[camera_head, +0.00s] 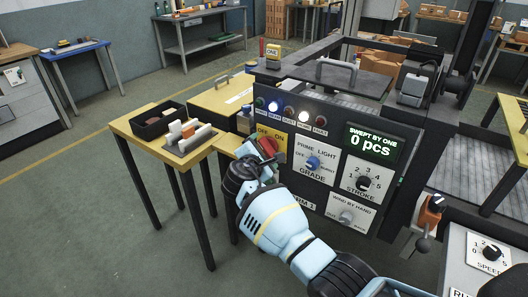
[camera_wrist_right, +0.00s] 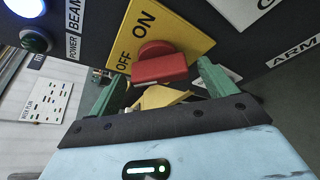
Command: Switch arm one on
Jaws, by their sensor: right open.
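The red rotary switch (camera_head: 268,147) sits on a yellow plate (camera_head: 262,133) marked OFF and ON, at the left of the dark control panel. In the right wrist view the red knob (camera_wrist_right: 160,68) stands out from its yellow plate (camera_wrist_right: 187,30). I cannot tell surely which mark it points to. My right gripper (camera_head: 265,162) is at the switch and hides part of it. Its green fingers (camera_wrist_right: 158,85) are open, one on each side of the red knob, with gaps visible. My left gripper is in neither view.
The panel carries a row of lamps (camera_head: 289,111), a grade knob (camera_head: 313,163), a stroke knob (camera_head: 364,182) and a green display reading 0 pcs (camera_head: 372,144). A yellow table (camera_head: 150,123) with a black bin (camera_head: 160,125) stands close at the left.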

